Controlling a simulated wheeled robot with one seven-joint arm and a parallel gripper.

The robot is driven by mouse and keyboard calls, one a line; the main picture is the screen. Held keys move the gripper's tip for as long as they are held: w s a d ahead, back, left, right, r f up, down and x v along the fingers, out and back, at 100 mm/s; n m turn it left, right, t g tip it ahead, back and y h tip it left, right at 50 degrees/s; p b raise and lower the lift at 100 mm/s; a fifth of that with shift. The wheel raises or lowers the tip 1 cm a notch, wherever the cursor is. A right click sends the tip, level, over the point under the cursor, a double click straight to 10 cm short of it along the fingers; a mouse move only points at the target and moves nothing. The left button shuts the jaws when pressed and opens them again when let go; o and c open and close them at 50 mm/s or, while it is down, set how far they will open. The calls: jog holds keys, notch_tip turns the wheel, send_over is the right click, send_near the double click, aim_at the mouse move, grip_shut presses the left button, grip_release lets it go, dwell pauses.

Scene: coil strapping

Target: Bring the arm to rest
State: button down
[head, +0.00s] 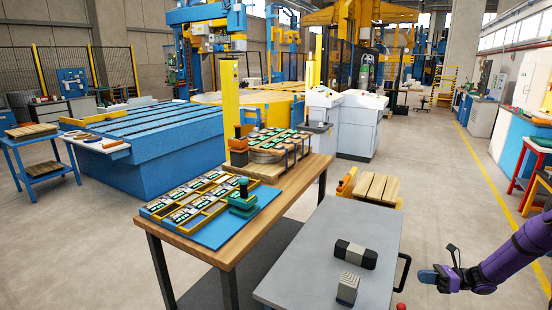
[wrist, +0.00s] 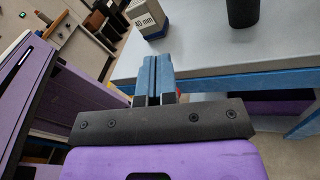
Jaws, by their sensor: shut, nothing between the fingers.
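My gripper (head: 428,276) is at the lower right in the head view, at the end of my purple arm, just to the right of the grey cart top (head: 378,224). In the wrist view its two blue fingers (wrist: 155,80) are together with nothing between them. They point toward the cart's edge, where a block marked "40 mm" (wrist: 148,18) and a dark cylinder (wrist: 242,12) stand. In the head view a grey block (head: 347,288) and a black-and-grey roller-shaped piece (head: 356,254) lie on the cart top.
The cart's black handle (head: 403,272) is close to my gripper. A wooden table (head: 262,220) with a blue tray of labelled pieces stands to the left. Wooden slats (head: 377,188) lie behind the cart. Open floor (head: 450,200) stretches to the right of it.

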jog(key=s+a+r+n+g+h, duration=0.25)
jog(key=a+r+n, duration=0.25)
jog(key=r, duration=0.6)
jog(key=s+a+r+n+g+h, duration=0.15)
jog(key=a+r+n+h, duration=0.3)
jog(key=r, duration=0.65)
jog(key=s+a+r+n+g+h, duration=0.1)
jog(key=a+r+n+g+h, duration=0.4)
jog(key=r, duration=0.6)
jog(key=s+a+r+n+t+h, duration=0.2)
jog(key=s+a+r+n+t, duration=0.25)
jog(key=s+a+r, duration=0.55)
jog(key=s+r+n+t+h, duration=0.1)
jog(key=s+r+n+t, duration=0.1)
jog(key=s, duration=0.6)
jog(key=s+r+n+t+h, duration=0.1)
jog(key=s+n, duration=0.3)
jog(key=s, duration=0.5)
jog(key=shift+r+t+h, duration=0.3)
jog(key=shift+r+t, duration=0.45)
jog(key=shift+r, duration=0.1)
jog(key=shift+w, duration=0.1)
